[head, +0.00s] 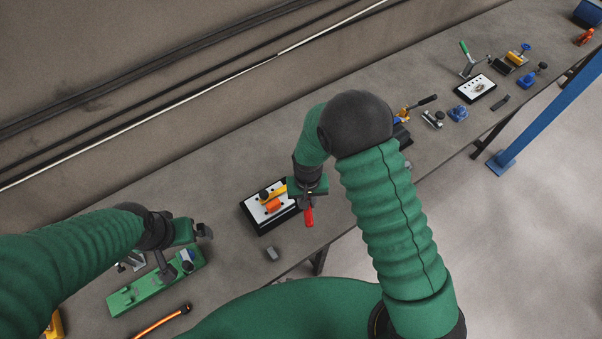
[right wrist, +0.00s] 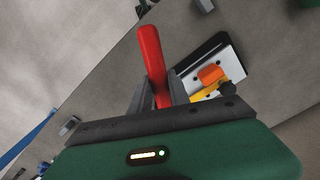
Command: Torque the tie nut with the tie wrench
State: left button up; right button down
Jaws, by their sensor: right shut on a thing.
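My right gripper (head: 309,203) is shut on a red-handled tool, which I take to be the tie wrench (head: 309,217). In the right wrist view the red handle (right wrist: 150,52) stands out from between the jaws (right wrist: 162,92); its other end is hidden by my gripper. My left gripper (head: 204,231) is above the green fixture (head: 135,293) at the left; I cannot tell its jaw state. The fixture carries a dark upright part and a blue-grey piece (head: 187,261). I cannot make out the tie nut.
A black-edged white board (head: 256,218) with orange and yellow parts lies beside the right gripper. A small grey block (head: 272,253) lies near the table's front edge. An orange rod (head: 160,324) lies in front of the fixture. More tools stand at the far right.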

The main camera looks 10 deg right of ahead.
jog(key=shift+r+p, duration=1.85)
jog(key=shift+r, duration=0.85)
jog(key=shift+f, duration=0.15)
